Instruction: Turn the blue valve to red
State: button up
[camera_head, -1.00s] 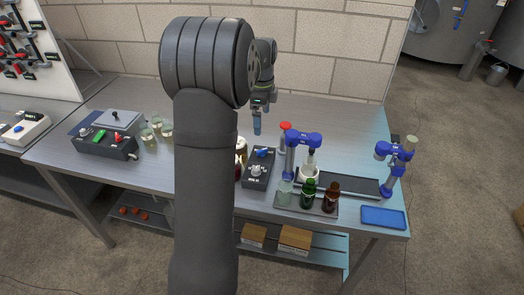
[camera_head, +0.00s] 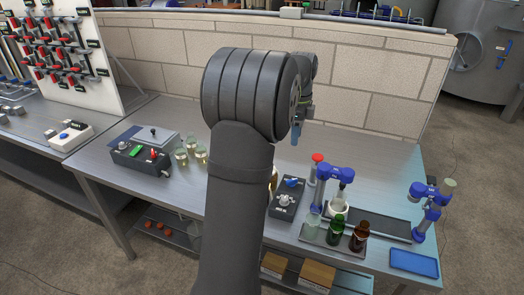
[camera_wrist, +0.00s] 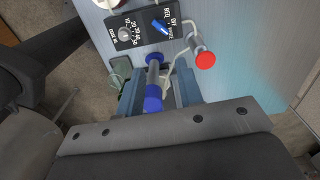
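A white panel (camera_head: 75,55) at the upper left of the head view carries several valves with mostly red handles (camera_head: 48,22). A small blue handle (camera_head: 29,77) shows low at its left edge. I cannot tell which blue part is the valve. My gripper (camera_head: 296,137), partly hidden by my arm, hangs above the back of the bench, far to the right of the panel. In the wrist view its blue-grey fingers (camera_wrist: 158,90) stand apart, with nothing clearly held. A dark control box (camera_head: 285,200) below it has a blue knob (camera_head: 291,183), seen also in the wrist view (camera_wrist: 160,27).
A blue stand (camera_head: 335,172) with a red-topped post (camera_head: 317,158), and bottles on a tray (camera_head: 330,240), stand right of the box. Glass jars (camera_head: 190,153) and another box (camera_head: 138,156) stand left. A tank (camera_head: 475,50) with a blue handle is behind.

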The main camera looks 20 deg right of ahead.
aim_at(290, 180)
jog(key=f+n, duration=0.2)
jog(key=f, duration=0.4)
jog(key=f+n, duration=0.3)
jog(key=f, duration=0.3)
jog(key=f+n, duration=0.2)
jog(key=f, duration=0.4)
jog(key=shift+a+f, duration=0.1)
jog(key=shift+a, duration=0.3)
jog(key=shift+w, duration=0.1)
grip_shut()
